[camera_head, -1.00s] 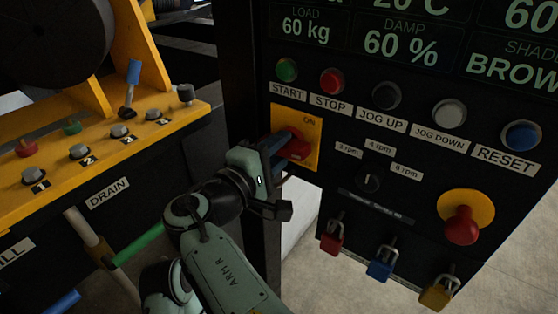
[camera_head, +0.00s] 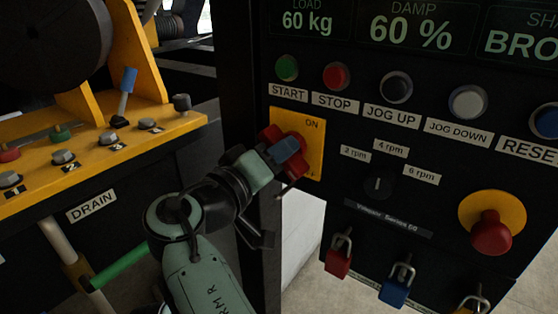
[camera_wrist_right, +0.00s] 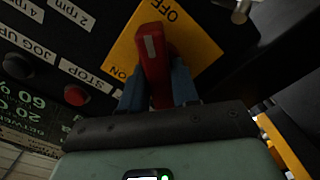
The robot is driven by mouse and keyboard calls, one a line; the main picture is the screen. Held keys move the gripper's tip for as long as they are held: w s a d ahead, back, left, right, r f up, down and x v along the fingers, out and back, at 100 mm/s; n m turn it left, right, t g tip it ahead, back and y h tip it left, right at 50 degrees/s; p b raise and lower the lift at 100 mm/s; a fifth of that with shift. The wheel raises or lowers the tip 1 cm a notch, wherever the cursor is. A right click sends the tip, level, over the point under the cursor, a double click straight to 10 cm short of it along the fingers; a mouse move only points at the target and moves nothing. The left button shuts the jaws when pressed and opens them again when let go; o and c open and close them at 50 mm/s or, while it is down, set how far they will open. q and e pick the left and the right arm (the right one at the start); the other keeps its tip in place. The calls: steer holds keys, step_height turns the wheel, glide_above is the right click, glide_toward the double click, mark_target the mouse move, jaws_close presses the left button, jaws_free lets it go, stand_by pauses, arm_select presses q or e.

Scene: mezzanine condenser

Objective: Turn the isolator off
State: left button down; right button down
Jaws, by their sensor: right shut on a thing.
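The isolator is a red rotary handle (camera_wrist_right: 152,60) with a pale mark, on a yellow plate (camera_head: 314,150) at the left edge of the black panel. The wrist view shows OFF at the plate's top and ON at its lower left. My right gripper (camera_head: 284,150) is shut on the handle. In the wrist view its blue fingertips (camera_wrist_right: 157,88) lie on both sides of the handle. In the head view the gripper is rolled and hides part of the handle, so its exact angle is hard to read. My left gripper is not in view.
START (camera_head: 287,68) and STOP (camera_head: 337,76) buttons sit just above the plate. A rotary speed selector (camera_head: 378,187), a red emergency button (camera_head: 490,232) and several hanging padlocks are to the right and below. A yellow control bench (camera_head: 100,150) with knobs stands at left.

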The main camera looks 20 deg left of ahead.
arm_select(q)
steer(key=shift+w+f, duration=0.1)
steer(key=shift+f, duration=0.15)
arm_select(e)
steer(key=shift+d+r+m, duration=0.2)
steer(key=shift+r+m, duration=0.1)
steer(key=shift+m, duration=0.3)
steer(key=c, duration=1)
jaws_free()
steer(key=shift+o, duration=0.4)
steer(key=shift+w+f, duration=0.15)
steer(key=shift+a, duration=0.1)
steer(key=shift+f, duration=0.1)
